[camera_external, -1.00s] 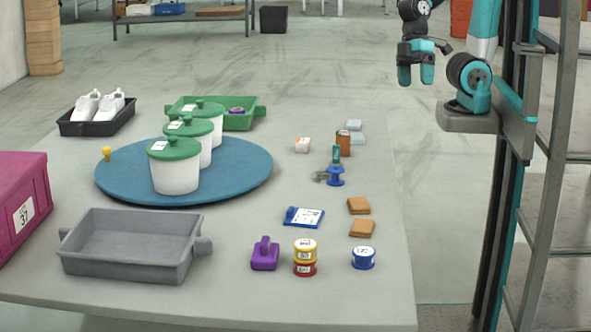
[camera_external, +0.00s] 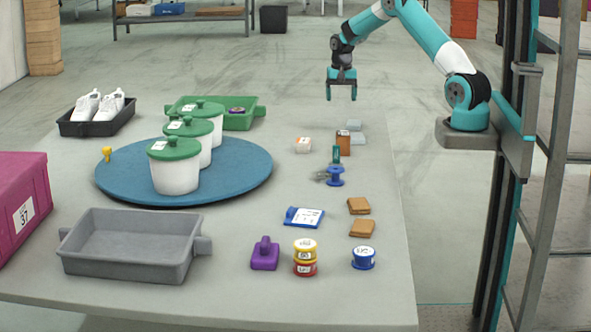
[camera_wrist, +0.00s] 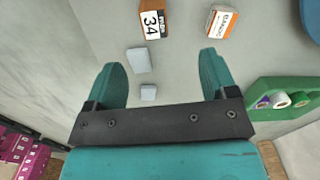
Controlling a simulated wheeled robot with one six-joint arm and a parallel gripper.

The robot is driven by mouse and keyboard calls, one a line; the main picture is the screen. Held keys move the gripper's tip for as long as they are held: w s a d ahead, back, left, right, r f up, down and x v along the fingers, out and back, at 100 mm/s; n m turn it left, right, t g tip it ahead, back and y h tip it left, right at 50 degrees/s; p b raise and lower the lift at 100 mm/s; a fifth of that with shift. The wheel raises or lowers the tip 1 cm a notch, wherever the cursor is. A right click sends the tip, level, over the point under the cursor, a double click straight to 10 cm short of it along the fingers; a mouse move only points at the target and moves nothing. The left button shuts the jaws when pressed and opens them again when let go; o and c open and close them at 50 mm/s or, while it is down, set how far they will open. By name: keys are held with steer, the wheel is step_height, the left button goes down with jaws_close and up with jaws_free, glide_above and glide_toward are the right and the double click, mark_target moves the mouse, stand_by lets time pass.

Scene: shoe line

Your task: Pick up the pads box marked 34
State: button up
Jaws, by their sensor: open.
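The pads box marked 34 (camera_wrist: 155,24) is a small brown box with a white label, at the top of the wrist view. In the external view a brown box (camera_external: 343,145) stands near the back right of the table and appears to be the same one. My gripper (camera_external: 341,92) hangs in the air, fingers down, above and beyond the table's far right part. Its two teal fingers are apart and empty in the wrist view (camera_wrist: 162,68). The box lies beyond the fingertips and is not touched.
Two pale grey blocks (camera_wrist: 139,60) lie between the fingers and the box in the wrist view. A green tray (camera_external: 240,121) stands further left.

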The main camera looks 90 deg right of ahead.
step_height(320, 180, down, 2)
steer(key=s+d, duration=0.1)
steer(key=d, duration=0.1)
glide_above(343, 144)
steer(key=d, duration=0.2)
steer(key=shift+m, duration=0.3)
step_height(343, 144, down, 10)
steer(key=shift+d+f, duration=0.25)
steer(key=shift+f, duration=1.4)
steer(key=shift+d+f, duration=0.15)
steer(key=shift+f, duration=1.35)
steer(key=c, duration=1)
